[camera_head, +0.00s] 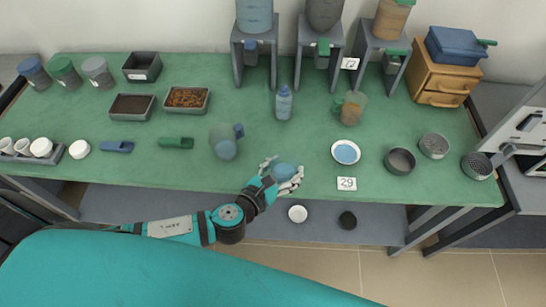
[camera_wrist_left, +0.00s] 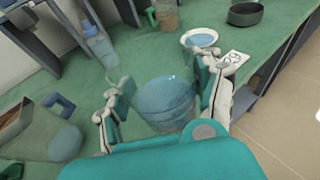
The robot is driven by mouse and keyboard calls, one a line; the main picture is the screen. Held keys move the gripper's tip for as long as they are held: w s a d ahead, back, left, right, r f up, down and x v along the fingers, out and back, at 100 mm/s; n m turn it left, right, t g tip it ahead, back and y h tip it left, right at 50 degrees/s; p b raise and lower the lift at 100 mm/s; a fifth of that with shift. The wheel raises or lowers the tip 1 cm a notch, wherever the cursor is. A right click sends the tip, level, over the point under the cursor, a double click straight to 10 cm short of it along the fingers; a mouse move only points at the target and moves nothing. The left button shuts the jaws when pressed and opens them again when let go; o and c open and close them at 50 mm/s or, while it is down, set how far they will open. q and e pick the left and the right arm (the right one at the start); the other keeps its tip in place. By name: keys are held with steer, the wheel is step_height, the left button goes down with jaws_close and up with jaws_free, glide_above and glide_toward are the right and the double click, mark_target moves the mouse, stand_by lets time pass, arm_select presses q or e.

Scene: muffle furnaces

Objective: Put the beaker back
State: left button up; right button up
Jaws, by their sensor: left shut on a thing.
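My left gripper (camera_head: 281,175) reaches over the front part of the green tabletop and is shut on a clear beaker with blue contents (camera_head: 284,171). In the left wrist view the beaker (camera_wrist_left: 165,102) sits between the two fingers (camera_wrist_left: 163,105), with its round top facing the camera. Its base is hidden, so I cannot tell whether it touches the table. A white dish with a blue inside (camera_head: 346,152) and a card reading 29 (camera_head: 346,184) lie to the right of the gripper. My right gripper is not in view.
A grey jug with a blue handle (camera_head: 224,144) stands left of the gripper. A blue bottle (camera_head: 283,103) and a green-handled jug (camera_head: 352,108) stand behind. Dark round pans (camera_head: 400,162) are at right. Grey stands (camera_head: 253,60) line the back. Bare green tabletop (camera_head: 300,140) lies behind the beaker.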

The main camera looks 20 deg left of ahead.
arm_select(q)
steer(key=shift+w+a+r, duration=0.1)
steer(key=shift+w+a, duration=0.25)
steer(key=shift+a, duration=0.2)
steer(key=w+a, duration=0.1)
steer(key=w, duration=0.3)
steer(key=w+a+f+p, duration=0.1)
steer(key=w, duration=0.4)
steer(key=w+a+p, duration=0.1)
steer(key=w+a, duration=0.1)
steer(key=w, duration=0.2)
steer(key=shift+w+a+f, duration=0.1)
steer(key=shift+w+f, duration=0.1)
steer(key=shift+f, duration=0.1)
steer(key=shift+w+f, duration=0.1)
steer(key=shift+w, duration=0.2)
steer(key=shift+a+f, duration=0.1)
steer(key=shift+f, duration=0.25)
step_height(320, 180, down, 2)
steer(key=shift+f+b, duration=0.25)
steer(key=shift+b, duration=0.35)
steer(key=shift+f, duration=0.15)
